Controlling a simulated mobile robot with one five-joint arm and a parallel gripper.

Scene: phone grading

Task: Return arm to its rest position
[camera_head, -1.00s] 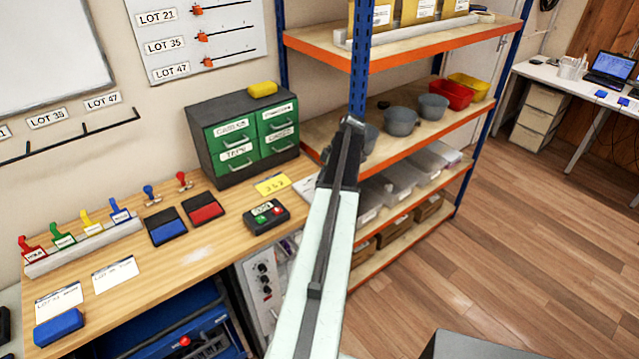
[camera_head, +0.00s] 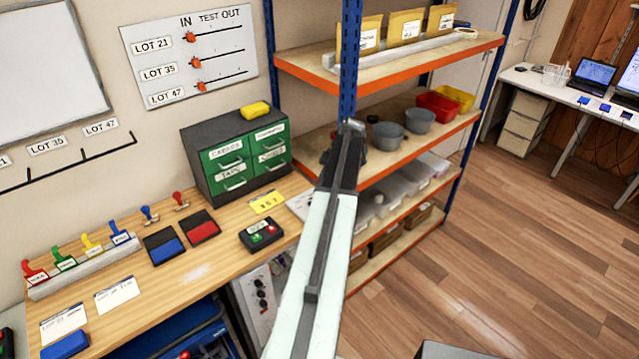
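My arm reaches up through the middle of the head view, with a long pale link and a dark end section. My gripper (camera_head: 345,140) is at the top of it, seen from behind. It appears in front of the blue shelf post and the orange-edged shelves. Its fingers are hidden or too small to make out, so I cannot tell whether they are open or holding anything.
A wooden bench (camera_head: 200,262) at left bears a green drawer cabinet (camera_head: 235,160), stamps, ink pads and a button box (camera_head: 261,235). A shelf unit (camera_head: 420,62) with bowls and bins stands behind my arm. Open wooden floor (camera_head: 520,240) lies at right.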

